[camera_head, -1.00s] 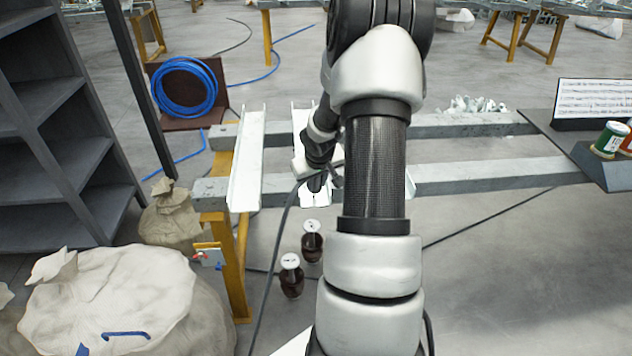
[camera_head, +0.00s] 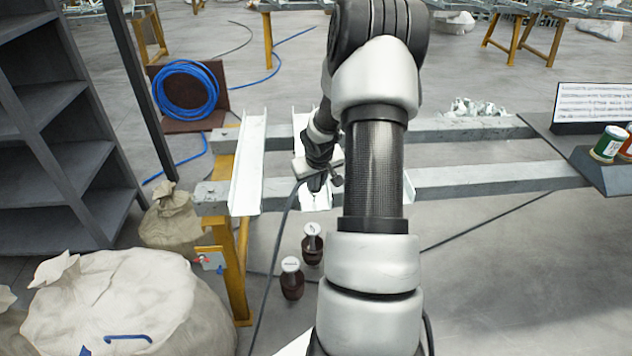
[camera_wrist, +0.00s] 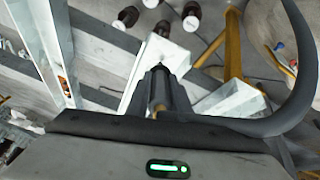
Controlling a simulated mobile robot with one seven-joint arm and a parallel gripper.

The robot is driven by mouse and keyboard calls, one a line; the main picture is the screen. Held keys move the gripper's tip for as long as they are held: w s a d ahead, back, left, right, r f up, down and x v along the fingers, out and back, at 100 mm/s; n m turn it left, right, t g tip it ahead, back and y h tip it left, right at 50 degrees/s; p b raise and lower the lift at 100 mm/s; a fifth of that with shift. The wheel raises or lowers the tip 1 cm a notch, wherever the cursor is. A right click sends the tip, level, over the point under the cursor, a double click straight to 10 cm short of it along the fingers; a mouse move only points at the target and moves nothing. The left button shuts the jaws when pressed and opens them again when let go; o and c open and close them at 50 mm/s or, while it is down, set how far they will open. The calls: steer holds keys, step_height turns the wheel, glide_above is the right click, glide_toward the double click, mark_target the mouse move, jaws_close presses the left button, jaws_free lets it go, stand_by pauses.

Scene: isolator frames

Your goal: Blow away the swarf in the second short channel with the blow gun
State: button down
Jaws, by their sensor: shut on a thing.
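The pale short channels lie across two grey rails. The first channel (camera_head: 248,165) is clear in the head view. The second channel (camera_head: 301,125) is partly covered by my wrist; its end also shows in the wrist view (camera_wrist: 147,68). A third channel (camera_head: 409,186) is mostly behind my arm; a small orange-brown patch lies in it in the wrist view (camera_wrist: 42,50). My gripper (camera_head: 320,168) is shut on the dark blow gun (camera_wrist: 159,84), above the second channel. The nozzle points along that channel. Swarf inside the second channel cannot be made out.
A dark hose (camera_wrist: 302,70) loops from the gun. Two dark jars (camera_head: 291,280) (camera_head: 312,245) stand on the floor below. A yellow trestle (camera_head: 232,270) and sacks (camera_head: 110,300) are at left. Pale scraps (camera_head: 475,107) lie by the back rail; spools (camera_head: 609,142) stand at right.

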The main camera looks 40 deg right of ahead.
steer(key=shift+w, duration=0.15)
steer(key=shift+w+d+f+p, duration=0.1)
steer(key=shift+w+d+p, duration=0.35)
steer(key=shift+w, duration=0.2)
steer(key=shift+w+d, duration=0.2)
steer(key=shift+w, duration=0.1)
steer(key=shift+w+d, duration=0.25)
steer(key=shift+w, duration=0.15)
steer(key=shift+w+d+f, duration=0.1)
steer(key=shift+w+f, duration=0.05)
steer(key=shift+w+d+p, duration=0.15)
steer(key=shift+w+p, duration=0.05)
steer(key=shift+p, duration=0.2)
steer(key=shift+w+d, duration=0.3)
steer(key=shift+w, duration=0.25)
steer(key=shift+w+d+p, duration=0.2)
steer(key=shift+w+p, duration=0.05)
steer(key=shift+p, duration=0.1)
